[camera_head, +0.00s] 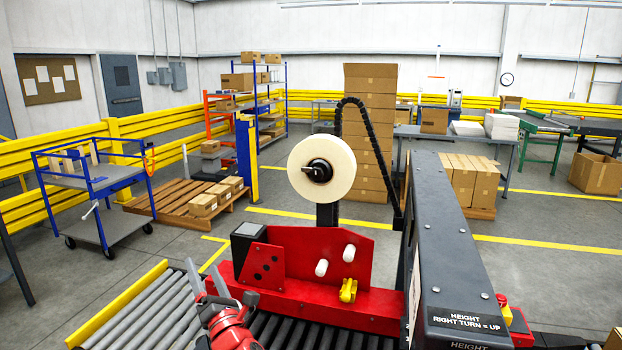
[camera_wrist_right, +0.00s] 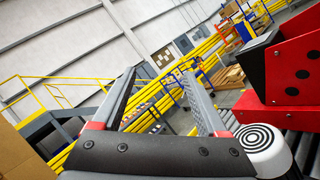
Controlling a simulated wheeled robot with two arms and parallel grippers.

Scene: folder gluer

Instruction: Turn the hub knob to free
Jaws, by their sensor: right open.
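The hub knob (camera_head: 317,171) is a small black knob with a bar-like grip at the centre of the cream tape roll (camera_head: 335,150). In the head view, the roll stands upright on a dark post above the red tape head (camera_head: 320,258). My right gripper (camera_head: 203,272) is open and empty at the lower left, over the rollers, well below and left of the knob. Its two grey fingers also show spread apart in the right wrist view (camera_wrist_right: 159,76). The hub knob is not seen in that view. My left gripper is not in view.
A dark beam (camera_head: 455,240) rises right of the tape head. The red side plate (camera_wrist_right: 286,68) is close on the right in the wrist view. White rollers (camera_head: 348,253) and a yellow part (camera_head: 348,290) sit on the tape head. Roller conveyor (camera_head: 130,315) lies at lower left.

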